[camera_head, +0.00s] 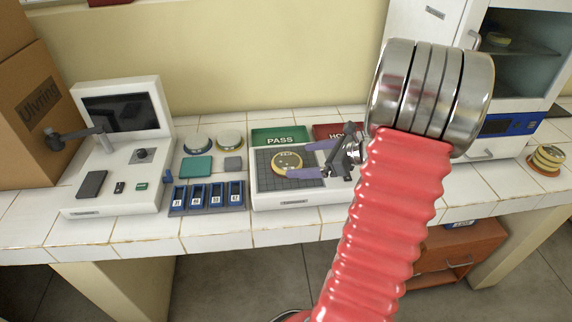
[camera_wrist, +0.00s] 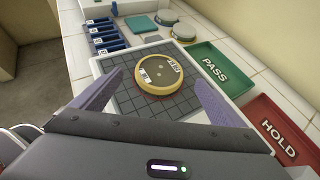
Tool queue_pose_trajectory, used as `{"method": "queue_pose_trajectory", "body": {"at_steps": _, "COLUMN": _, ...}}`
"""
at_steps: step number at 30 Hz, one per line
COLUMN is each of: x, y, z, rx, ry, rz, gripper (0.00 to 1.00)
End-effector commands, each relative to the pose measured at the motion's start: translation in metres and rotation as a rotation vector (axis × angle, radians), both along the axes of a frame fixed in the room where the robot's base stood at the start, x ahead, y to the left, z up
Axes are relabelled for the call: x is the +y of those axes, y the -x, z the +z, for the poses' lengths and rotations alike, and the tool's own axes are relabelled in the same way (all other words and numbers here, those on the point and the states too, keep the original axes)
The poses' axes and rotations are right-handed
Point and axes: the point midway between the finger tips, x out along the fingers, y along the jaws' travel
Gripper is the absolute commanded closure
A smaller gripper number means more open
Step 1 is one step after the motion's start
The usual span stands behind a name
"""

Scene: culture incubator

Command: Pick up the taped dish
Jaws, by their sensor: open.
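A round dish with a yellow rim and white labels on top (camera_wrist: 160,73) lies on a dark gridded mat in the wrist view. It also shows in the head view (camera_head: 287,161). My gripper (camera_wrist: 157,92) is open, with one purple finger on either side of the dish and a gap to each. In the head view my gripper (camera_head: 296,160) reaches in from the right, its fingers around the dish at the mat. The gridded mat (camera_wrist: 125,98) is set in a white tray-like base.
A green PASS tray (camera_head: 280,137) and a red HOLD tray (camera_wrist: 283,132) stand behind the mat. Two more dishes (camera_head: 197,143) and a teal block (camera_head: 196,167) sit left. A blue slotted rack (camera_head: 178,205) is front left. Stacked dishes (camera_head: 547,158) stand far right.

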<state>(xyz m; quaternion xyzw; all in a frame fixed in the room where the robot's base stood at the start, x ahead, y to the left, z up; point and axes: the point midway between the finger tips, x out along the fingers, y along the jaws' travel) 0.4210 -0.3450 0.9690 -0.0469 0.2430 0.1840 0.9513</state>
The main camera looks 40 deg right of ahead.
Motion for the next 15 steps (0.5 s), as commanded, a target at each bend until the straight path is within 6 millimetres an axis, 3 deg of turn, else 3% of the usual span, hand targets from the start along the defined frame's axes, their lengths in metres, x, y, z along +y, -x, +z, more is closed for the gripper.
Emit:
{"method": "queue_pose_trajectory", "body": {"at_steps": 5, "x": 0.002, "y": -0.004, "z": -0.002, "rx": 0.000, "ry": 0.000, "rz": 0.001, "gripper": 0.07}}
{"method": "queue_pose_trajectory", "body": {"at_steps": 15, "x": 0.016, "y": -0.038, "z": -0.022, "rx": 0.000, "ry": -0.001, "rz": 0.003, "gripper": 0.07}}
